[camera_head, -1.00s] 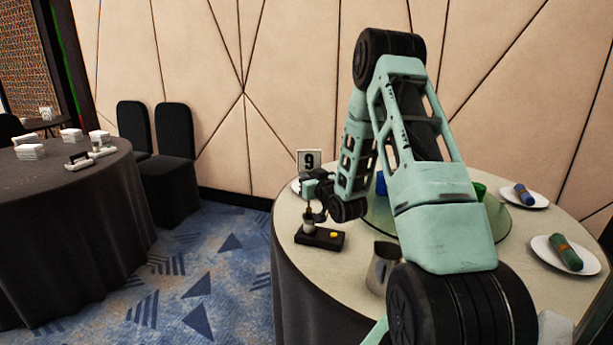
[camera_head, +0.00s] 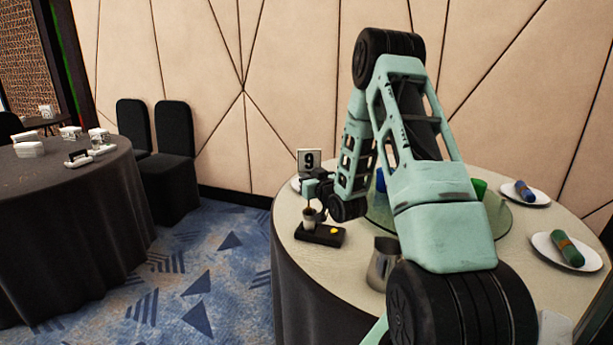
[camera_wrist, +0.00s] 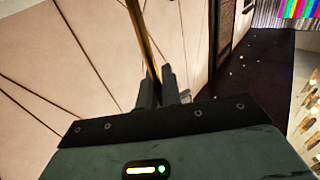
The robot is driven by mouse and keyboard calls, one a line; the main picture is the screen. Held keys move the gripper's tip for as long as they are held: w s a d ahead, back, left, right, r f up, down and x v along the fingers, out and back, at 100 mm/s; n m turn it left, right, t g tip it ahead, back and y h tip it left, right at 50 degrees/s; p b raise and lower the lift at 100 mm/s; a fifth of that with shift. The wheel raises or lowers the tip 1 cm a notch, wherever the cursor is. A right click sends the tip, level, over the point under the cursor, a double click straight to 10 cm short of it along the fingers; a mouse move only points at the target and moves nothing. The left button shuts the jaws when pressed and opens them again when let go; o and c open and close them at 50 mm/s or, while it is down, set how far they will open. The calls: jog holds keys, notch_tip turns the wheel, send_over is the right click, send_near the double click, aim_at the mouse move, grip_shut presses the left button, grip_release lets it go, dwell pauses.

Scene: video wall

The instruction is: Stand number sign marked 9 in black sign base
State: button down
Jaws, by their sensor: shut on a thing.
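The number sign marked 9 (camera_head: 309,161) is a white card with a dark figure, above my gripper (camera_head: 313,197) in the head view. In the wrist view, a thin brass-coloured stem (camera_wrist: 144,40) runs between the fingers of my gripper (camera_wrist: 160,85), which is shut on it. The black sign base (camera_head: 325,238) lies flat on the round table, just below my gripper. It carries a pale cup-like piece (camera_head: 308,223) at its left and a yellow spot. The stem's lower end is over that pale piece; I cannot tell whether it is inside.
The round table (camera_head: 350,270) has a metal pitcher (camera_head: 383,262) near my arm, and plates with a blue roll (camera_head: 524,191) and a green roll (camera_head: 567,249) at right. Black chairs (camera_head: 172,150) and another dark table (camera_head: 70,220) stand at left.

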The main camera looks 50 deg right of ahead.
jog(key=shift+f, duration=0.15)
jog(key=shift+f+b, duration=2.05)
jog(key=shift+b, duration=0.05)
jog(key=c, duration=1.5)
grip_release()
jog(key=shift+r, duration=0.1)
jog(key=p+v, duration=0.8)
jog(key=v, duration=0.9)
jog(key=shift+s, duration=0.2)
jog(key=shift+w, duration=0.1)
